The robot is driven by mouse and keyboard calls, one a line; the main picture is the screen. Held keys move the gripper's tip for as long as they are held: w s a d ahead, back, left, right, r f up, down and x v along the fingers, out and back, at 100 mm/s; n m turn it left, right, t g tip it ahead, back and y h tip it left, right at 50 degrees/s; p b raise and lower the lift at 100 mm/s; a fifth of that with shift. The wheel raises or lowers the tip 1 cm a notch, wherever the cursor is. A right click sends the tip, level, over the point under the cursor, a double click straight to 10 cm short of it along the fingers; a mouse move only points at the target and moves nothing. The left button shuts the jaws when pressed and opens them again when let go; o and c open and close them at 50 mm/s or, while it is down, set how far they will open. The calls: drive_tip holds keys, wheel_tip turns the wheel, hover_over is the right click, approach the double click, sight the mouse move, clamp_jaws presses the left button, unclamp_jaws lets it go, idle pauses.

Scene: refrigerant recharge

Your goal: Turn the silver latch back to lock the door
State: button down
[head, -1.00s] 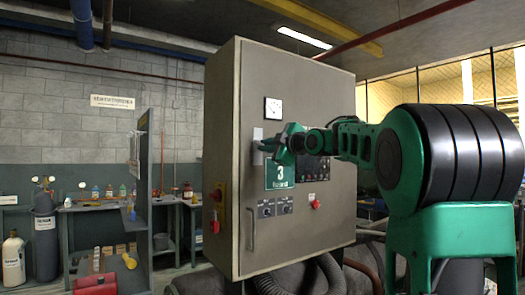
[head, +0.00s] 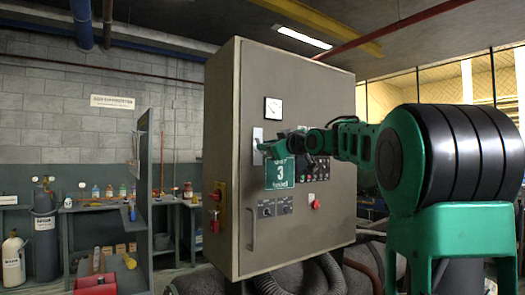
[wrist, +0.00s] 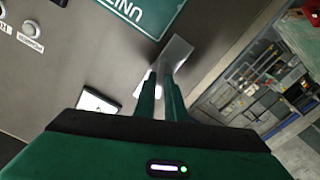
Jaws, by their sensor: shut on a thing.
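The silver latch (wrist: 177,50) is on the front of the grey cabinet door (head: 300,85). In the wrist view my gripper (wrist: 164,88) has its two green fingers closed around the latch, which sticks out beyond the fingertips. In the head view my gripper (head: 264,147) is at the latch's pale backing plate (head: 257,134), near the door's left edge. The fingers and the arm hide most of the latch there, so its exact angle is hard to tell. The door looks flush with the cabinet.
A green unit 3 sign (head: 280,175) lies just below my gripper. A gauge (head: 272,108) is above, and a door handle (head: 253,228) is lower left. A red knob (head: 315,202) and hoses (head: 325,275) are lower down. A side panel (head: 142,190) stands left of the cabinet.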

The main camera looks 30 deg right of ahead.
drive_tip(key=shift+a+f+m, duration=0.1)
drive_tip(key=shift+f+m, duration=0.2)
drive_tip(key=shift+m, duration=0.1)
drive_tip(key=m, duration=0.3)
drive_tip(key=c, duration=1.9)
unclamp_jaws()
drive_tip(key=shift+w, duration=0.1)
drive_tip(key=shift+r, duration=0.15)
drive_tip(key=s, duration=0.9)
drive_tip(key=shift+d, duration=0.25)
